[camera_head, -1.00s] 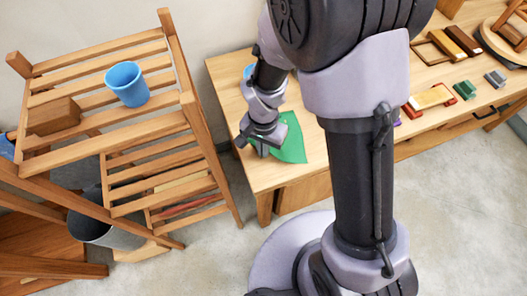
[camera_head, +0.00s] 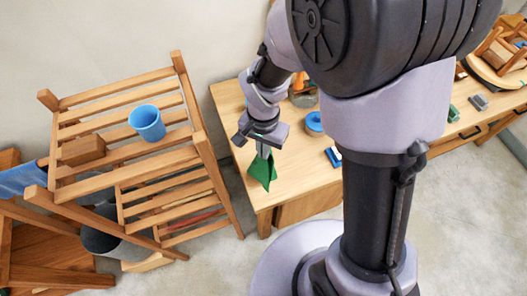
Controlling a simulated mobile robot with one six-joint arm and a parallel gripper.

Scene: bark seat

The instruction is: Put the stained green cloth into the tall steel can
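The green cloth (camera_head: 263,171) hangs bunched from my gripper (camera_head: 262,150), beside the left end of the workbench. My gripper is shut on its upper part and points down. Darker patches show on the cloth, but I cannot tell stain from shadow. A grey metal can (camera_head: 103,241) stands low at the left, behind and below the slatted wooden rack. The rack's slats and rails hide part of the can, and I cannot see inside it clearly. The cloth is well to the right of the can, with the rack between them.
The slatted wooden rack (camera_head: 205,156) carries a blue cup (camera_head: 147,122) and a wooden block (camera_head: 82,150). Blue fabric (camera_head: 20,178) shows at the far left. On the workbench (camera_head: 289,165) are a blue ring (camera_head: 314,123) and a blue-and-white item (camera_head: 333,157). Bare floor lies in front.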

